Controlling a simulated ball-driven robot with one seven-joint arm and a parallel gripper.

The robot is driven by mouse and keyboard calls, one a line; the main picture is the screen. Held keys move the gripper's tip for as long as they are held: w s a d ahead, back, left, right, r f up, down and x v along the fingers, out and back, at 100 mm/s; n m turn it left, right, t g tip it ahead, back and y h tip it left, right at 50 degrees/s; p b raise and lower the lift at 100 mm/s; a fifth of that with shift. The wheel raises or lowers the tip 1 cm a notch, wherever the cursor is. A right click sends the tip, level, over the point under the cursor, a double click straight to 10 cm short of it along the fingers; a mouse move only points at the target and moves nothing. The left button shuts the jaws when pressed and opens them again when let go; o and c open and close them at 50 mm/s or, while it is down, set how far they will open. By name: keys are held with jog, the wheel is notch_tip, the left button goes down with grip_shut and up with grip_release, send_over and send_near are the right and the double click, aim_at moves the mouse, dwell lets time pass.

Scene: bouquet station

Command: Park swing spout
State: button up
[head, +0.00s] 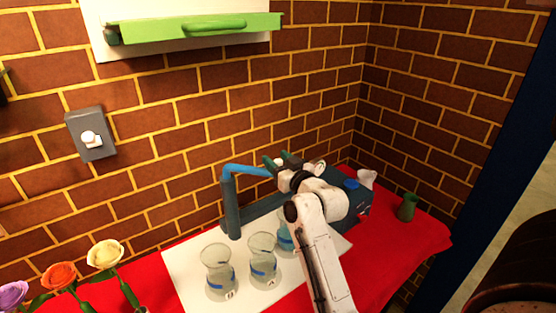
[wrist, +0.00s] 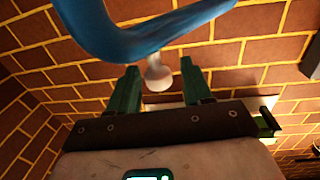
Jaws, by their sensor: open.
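The blue swing spout (head: 245,170) runs from the top of a dark grey post (head: 231,208) to the right, toward my gripper (head: 277,160). In the wrist view the blue spout (wrist: 150,35) curves across the top of the picture, in front of the fingers. A pale rounded knob (wrist: 158,76) hangs below it and shows between the two green fingers of my gripper (wrist: 159,68). The fingers are apart, with a gap on each side of the knob. I cannot tell how deep the knob sits between them. In the head view my wrist hides the spout's far end.
Several glass vases with blue bands (head: 218,268) stand on a white mat (head: 185,270) in front of the post. A small green vase (head: 408,207) is at the right on the red cloth (head: 425,235). Flowers (head: 105,254) stand at the left. The brick wall is close behind.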

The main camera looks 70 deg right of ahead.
jog(key=shift+c, duration=0.5)
jog(key=c, duration=0.7)
jog(key=shift+r, duration=0.1)
grip_shut()
jog(key=shift+r, duration=0.1)
